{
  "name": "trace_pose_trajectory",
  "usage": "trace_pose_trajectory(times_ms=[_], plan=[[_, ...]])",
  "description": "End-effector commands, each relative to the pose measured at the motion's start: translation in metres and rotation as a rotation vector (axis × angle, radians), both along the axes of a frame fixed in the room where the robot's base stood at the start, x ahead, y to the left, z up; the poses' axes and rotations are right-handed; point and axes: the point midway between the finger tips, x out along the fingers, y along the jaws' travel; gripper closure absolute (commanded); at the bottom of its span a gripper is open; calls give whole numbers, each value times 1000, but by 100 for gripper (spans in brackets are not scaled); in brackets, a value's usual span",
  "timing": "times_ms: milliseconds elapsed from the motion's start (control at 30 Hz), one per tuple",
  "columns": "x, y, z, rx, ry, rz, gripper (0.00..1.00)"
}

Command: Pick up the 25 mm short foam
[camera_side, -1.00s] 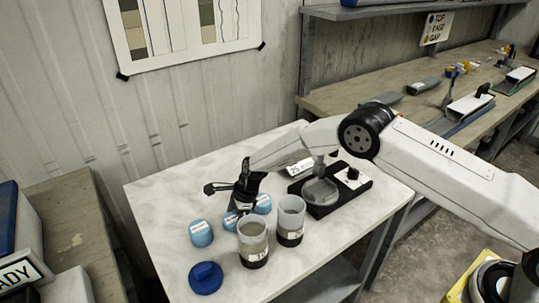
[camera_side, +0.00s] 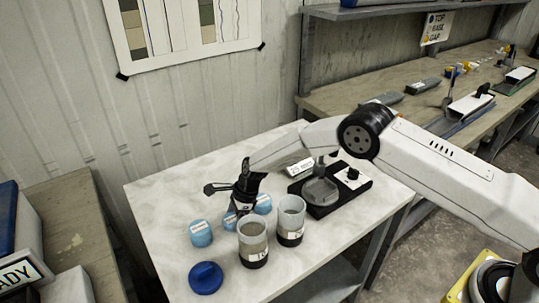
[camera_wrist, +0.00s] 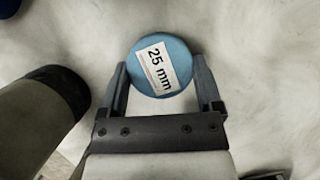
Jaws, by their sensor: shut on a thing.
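In the wrist view the blue round foam (camera_wrist: 162,66) shows its white label reading "25 mm". My gripper (camera_wrist: 162,75) has one finger on each side of it and is shut on it. In the side view my gripper (camera_side: 241,208) is low over the white table among the blue foams. I cannot tell from the side view which one is held. A third blue foam (camera_side: 201,234) stands apart to the left.
A dark blue cap (camera_side: 206,278) lies near the front. A black fixture (camera_side: 325,211) is at right on the white table (camera_side: 160,200).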

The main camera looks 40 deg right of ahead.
Motion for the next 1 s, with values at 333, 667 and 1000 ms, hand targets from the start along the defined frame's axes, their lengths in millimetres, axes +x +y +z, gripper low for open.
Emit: trace_pose_trajectory(times_ms=[333,667,1000], plan=[[1,0,19,0,-2,0,71],[1,0,64,1,-2,1,71],[0,0,98,2,0,1,71]])
